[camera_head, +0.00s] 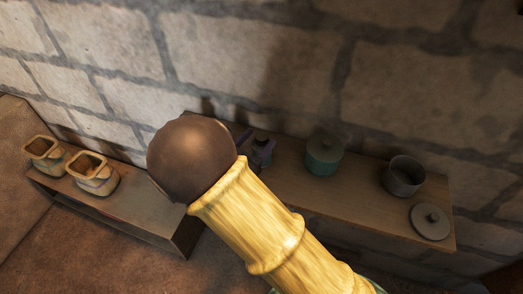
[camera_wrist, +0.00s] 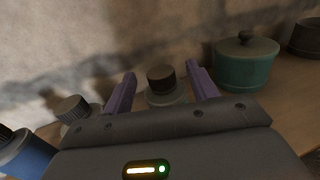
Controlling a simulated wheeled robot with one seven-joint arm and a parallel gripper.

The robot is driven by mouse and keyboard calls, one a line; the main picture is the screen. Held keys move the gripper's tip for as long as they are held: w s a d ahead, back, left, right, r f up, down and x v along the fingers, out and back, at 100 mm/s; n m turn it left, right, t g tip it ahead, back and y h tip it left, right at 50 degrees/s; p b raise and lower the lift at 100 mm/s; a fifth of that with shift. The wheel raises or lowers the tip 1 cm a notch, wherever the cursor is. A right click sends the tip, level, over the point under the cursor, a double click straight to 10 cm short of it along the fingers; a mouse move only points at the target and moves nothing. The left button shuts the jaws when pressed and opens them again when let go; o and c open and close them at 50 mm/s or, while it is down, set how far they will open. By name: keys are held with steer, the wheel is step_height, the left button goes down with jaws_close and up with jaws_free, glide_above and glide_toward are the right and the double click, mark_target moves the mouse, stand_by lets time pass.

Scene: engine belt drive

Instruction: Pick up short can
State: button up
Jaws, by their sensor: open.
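A short can with a dark ridged lid (camera_wrist: 161,79) and a paler body stands on the shelf in the wrist view. My gripper (camera_wrist: 161,72) is open, its two purple fingers to the left and right of this can with visible gaps on both sides. The can's lower part is hidden behind the gripper body. In the head view my gripper (camera_head: 254,142) is mostly hidden behind my arm, low over the shelf near the wall. Whether the fingers reach fully around the can is hard to tell.
A teal lidded pot (camera_wrist: 245,63) stands close on the right. An open grey pot (camera_head: 403,175) and a loose lid (camera_head: 430,221) lie farther right on the wooden shelf (camera_head: 350,205). Two pale jars (camera_head: 93,174) stand left.

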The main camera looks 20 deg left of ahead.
mark_target(264, 133)
steer(key=x, duration=0.4)
steer(key=shift+p, duration=0.4)
steer(key=shift+w, duration=0.1)
steer(key=shift+w, duration=0.15)
steer(key=shift+d+f, duration=0.1)
steer(key=shift+c, duration=0.2)
steer(key=shift+d, duration=0.1)
steer(key=c, duration=0.3)
steer(key=shift+a, duration=0.3)
jaws_close()
steer(key=shift+s, duration=0.25)
